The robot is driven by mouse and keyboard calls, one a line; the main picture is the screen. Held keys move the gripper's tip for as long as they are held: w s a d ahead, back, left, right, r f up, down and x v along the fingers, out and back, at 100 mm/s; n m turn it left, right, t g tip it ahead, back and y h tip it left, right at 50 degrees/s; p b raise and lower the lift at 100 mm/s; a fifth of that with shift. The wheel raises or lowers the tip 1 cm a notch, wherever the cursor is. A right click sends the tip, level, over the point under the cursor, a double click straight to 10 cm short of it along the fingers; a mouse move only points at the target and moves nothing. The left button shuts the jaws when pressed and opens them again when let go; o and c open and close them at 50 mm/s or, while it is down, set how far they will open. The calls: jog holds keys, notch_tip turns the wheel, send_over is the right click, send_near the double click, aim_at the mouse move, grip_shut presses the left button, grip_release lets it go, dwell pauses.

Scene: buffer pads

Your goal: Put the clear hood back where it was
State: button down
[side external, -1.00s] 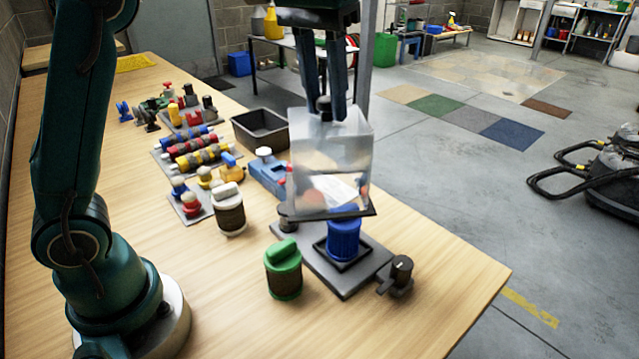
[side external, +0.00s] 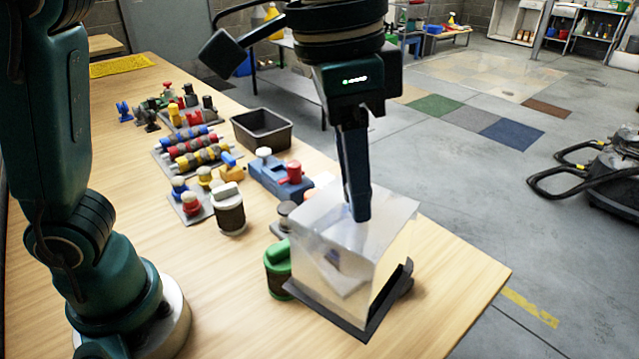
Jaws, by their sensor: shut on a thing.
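The clear hood (side external: 340,265), a see-through box with a dark bottom rim, is in the side external view near the table's front right. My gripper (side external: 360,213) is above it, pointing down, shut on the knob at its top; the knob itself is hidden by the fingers. The hood looks turned and slightly tilted. I cannot tell whether its rim touches anything below. The hood hides the blue canister and most of the grey base plate; a back corner of the plate (side external: 277,228) shows behind it.
A green-lidded canister (side external: 277,262) stands just left of the hood, partly covered. A white-lidded canister (side external: 229,210), a blue block with a red knob (side external: 283,178) and a black bin (side external: 262,130) stand farther back. The front left tabletop (side external: 235,310) is clear.

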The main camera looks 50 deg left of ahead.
aim_at(329, 251)
jog(key=s+d+f, duration=0.1)
jog(key=s+f+m, duration=0.1)
jog(key=s, duration=0.1)
jog(key=s+d+f+m, duration=0.1)
jog(key=s, duration=0.1)
jog(key=shift+s+d+f, duration=0.1)
jog(key=shift+s+d, duration=0.1)
jog(key=shift+d, duration=0.1)
jog(key=shift+s+d+f+m, duration=0.1)
jog(key=shift+s+f+m, duration=0.2)
jog(key=shift+f, duration=3.3)
jog(key=c, duration=0.5)
grip_release()
